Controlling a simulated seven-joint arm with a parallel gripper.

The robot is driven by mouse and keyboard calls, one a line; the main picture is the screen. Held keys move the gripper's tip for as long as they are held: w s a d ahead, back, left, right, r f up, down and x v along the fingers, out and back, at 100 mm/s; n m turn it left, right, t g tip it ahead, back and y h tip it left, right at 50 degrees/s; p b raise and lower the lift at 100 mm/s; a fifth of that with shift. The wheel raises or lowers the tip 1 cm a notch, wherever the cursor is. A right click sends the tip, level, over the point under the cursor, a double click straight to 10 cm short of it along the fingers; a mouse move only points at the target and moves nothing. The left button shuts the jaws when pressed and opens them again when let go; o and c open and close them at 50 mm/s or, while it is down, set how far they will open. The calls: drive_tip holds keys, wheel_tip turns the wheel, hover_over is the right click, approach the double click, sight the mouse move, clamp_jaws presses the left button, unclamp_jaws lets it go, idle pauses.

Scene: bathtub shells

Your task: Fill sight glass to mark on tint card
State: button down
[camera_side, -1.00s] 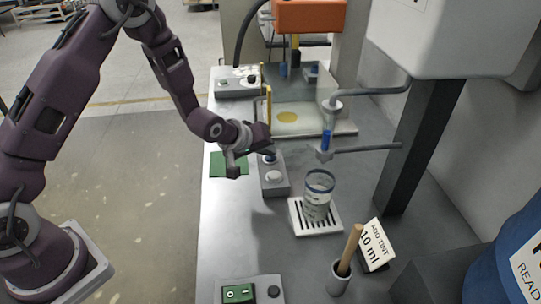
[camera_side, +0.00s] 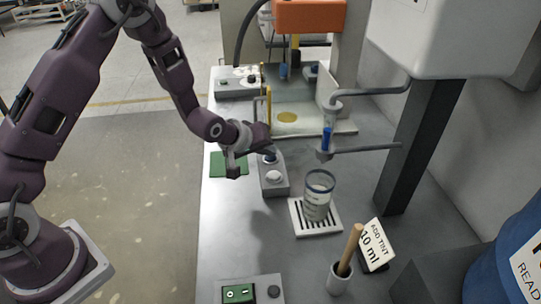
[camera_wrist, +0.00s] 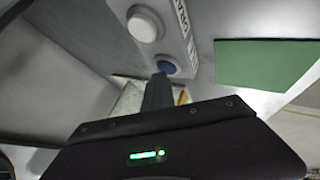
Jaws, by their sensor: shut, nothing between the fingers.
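The sight glass (camera_side: 327,138) is a clear upright tube on a bent grey pipe, with blue liquid in it; its graduations are too small to read. The tint card (camera_side: 374,245) stands tilted at the right and reads "ADD TINT 10 ml". A grey button box (camera_side: 274,187) carries a white button (camera_side: 273,176) and a blue button (camera_side: 270,157). My gripper (camera_side: 268,150) is shut and empty, its tips at the blue button; I cannot tell whether they touch. In the wrist view the shut fingers (camera_wrist: 158,92) point at the blue button (camera_wrist: 167,67), beside the white button (camera_wrist: 143,25).
A clear cup (camera_side: 318,195) stands on a white slotted tray (camera_side: 315,228) below the sight glass. A holder with a wooden stick (camera_side: 350,250) is in front. A green-switch box (camera_side: 240,293) sits at the near edge, and a green pad (camera_side: 229,165) lies left of the button box.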

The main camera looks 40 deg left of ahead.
sight(268, 159)
drive_tip(key=shift+r, duration=0.85)
drive_tip(key=shift+r, duration=0.1)
drive_tip(key=shift+r, duration=2.45)
